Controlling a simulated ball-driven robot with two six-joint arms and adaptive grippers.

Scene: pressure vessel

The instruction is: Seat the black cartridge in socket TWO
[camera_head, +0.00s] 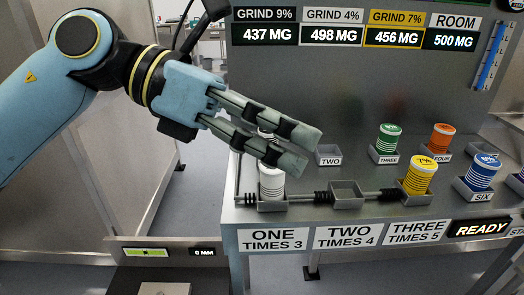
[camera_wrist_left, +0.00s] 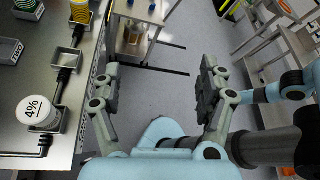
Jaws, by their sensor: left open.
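My left gripper (camera_head: 305,150) reaches in from the left above the front left of the bench; its fingers are apart and empty, also in the left wrist view (camera_wrist_left: 158,95). Back socket TWO (camera_head: 328,153) is empty. The front socket above the plate TWO TIMES 4 (camera_head: 346,196) is also empty. A white cartridge (camera_head: 271,184) stands in the front socket above ONE TIMES 3, partly behind my fingers; its top reads 4% in the wrist view (camera_wrist_left: 38,112). No cartridge shows clearly as black. Another cartridge behind my fingers is mostly hidden. My right gripper is not seen.
A yellow cartridge (camera_head: 419,176) stands in the front row's right socket. Green (camera_head: 388,139), orange (camera_head: 441,140) and blue (camera_head: 482,172) cartridges stand further back or right. A thin rod links the front sockets. The panel rises behind; open floor (camera_wrist_left: 165,100) lies below my fingers.

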